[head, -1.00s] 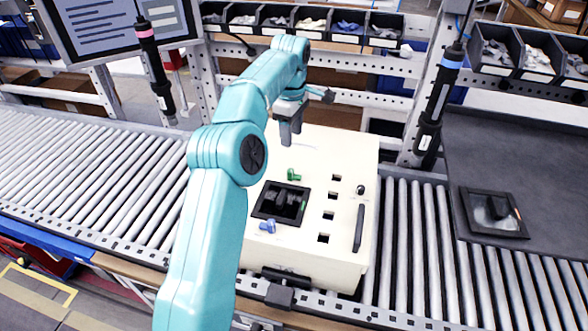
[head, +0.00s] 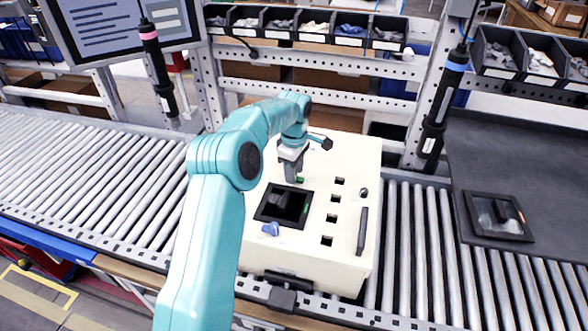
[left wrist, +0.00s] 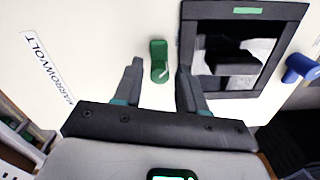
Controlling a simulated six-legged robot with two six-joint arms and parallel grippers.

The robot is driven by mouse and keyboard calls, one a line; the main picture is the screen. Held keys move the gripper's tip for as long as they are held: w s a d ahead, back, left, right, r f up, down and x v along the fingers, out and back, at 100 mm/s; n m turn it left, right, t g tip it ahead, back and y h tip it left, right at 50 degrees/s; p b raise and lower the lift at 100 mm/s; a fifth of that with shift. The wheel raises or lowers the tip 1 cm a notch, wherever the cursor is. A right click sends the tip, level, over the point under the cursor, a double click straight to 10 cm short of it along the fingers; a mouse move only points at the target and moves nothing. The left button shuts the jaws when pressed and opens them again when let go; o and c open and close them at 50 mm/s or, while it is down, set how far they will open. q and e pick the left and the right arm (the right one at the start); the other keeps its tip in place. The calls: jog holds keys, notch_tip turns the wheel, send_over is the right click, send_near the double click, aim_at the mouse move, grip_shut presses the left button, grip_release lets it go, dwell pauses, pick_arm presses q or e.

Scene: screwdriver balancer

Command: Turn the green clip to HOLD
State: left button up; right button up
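The green clip (left wrist: 158,62) sits on the top of a cream box (head: 345,262), beside a square black-framed recess (head: 262,213). In the left wrist view the clip lies between the two spread fingers of my left gripper (left wrist: 157,84), with a gap on each side. A white line marks its lower part. In the head view my left gripper (head: 292,178) is low over the clip and hides most of it. A blue clip (head: 270,229) sits at the near edge of the recess, and also shows in the left wrist view (left wrist: 301,68). No HOLD label is readable.
The box stands on a roller conveyor (head: 95,165). Its top has several square holes and a black handle (head: 362,231). A dark bench with a black tray (head: 498,217) is at the right. Parts bins and hanging screwdrivers (head: 443,105) stand behind.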

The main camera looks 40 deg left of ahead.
pick_arm(q)
jog(key=shift+f, duration=0.1)
jog(key=c, duration=0.5)
jog(key=shift+a, duration=0.15)
grip_shut()
jog(key=m, duration=0.5)
jog(key=shift+r+m, duration=0.25)
jog(key=shift+m, duration=0.15)
jog(key=m+p, duration=0.1)
jog(key=m, duration=0.5)
jog(key=shift+a+r, duration=0.1)
jog(key=m, duration=0.6)
jog(key=shift+w, duration=0.1)
